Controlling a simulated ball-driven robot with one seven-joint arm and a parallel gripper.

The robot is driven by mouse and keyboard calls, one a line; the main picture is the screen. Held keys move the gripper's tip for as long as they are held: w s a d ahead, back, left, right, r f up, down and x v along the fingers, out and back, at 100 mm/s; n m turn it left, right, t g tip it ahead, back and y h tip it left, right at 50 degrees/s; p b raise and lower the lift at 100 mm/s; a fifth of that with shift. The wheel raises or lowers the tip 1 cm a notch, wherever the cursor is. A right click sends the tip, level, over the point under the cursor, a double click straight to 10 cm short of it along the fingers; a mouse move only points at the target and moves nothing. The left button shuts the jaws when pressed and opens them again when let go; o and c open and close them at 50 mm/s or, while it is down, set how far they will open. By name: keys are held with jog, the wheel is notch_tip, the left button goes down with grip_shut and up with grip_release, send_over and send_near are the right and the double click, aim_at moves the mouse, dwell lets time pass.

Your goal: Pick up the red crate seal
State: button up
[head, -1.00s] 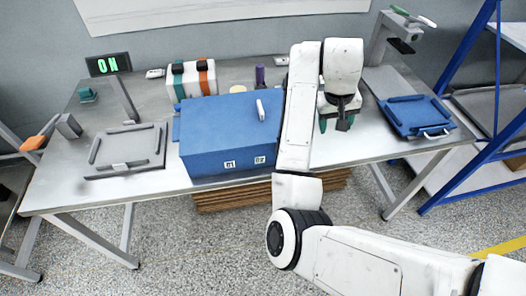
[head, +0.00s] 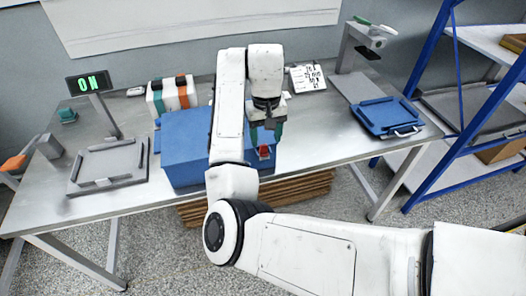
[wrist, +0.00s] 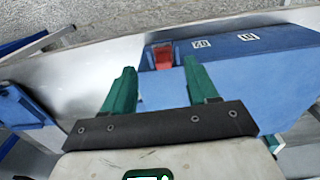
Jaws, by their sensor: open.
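The red crate seal (head: 263,151) is a small red piece at the right end of the blue crate (head: 186,135). In the wrist view the seal (wrist: 163,56) sits by the crate's (wrist: 250,75) edge, in a blue holder-like part. My gripper (head: 265,131) is open and empty, its green fingers pointing toward the seal. In the wrist view the seal lies in the gap between the fingertips of my gripper (wrist: 160,75), a little beyond them. I cannot tell the remaining distance. My arm hides part of the crate in the head view.
A grey framed tray (head: 110,163) lies on the left of the metal table (head: 325,140). A lit "ON" display (head: 89,82) and a striped box (head: 172,96) stand behind. A blue tray (head: 387,115) lies on the right. A blue-framed shelf (head: 480,115) stands beside the table.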

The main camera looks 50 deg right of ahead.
aim_at(264, 146)
jog(key=f, duration=0.3)
jog(key=shift+w+a+f+p, duration=0.1)
jog(key=shift+w+f+p, duration=0.2)
jog(key=shift+f, duration=0.65)
grip_shut()
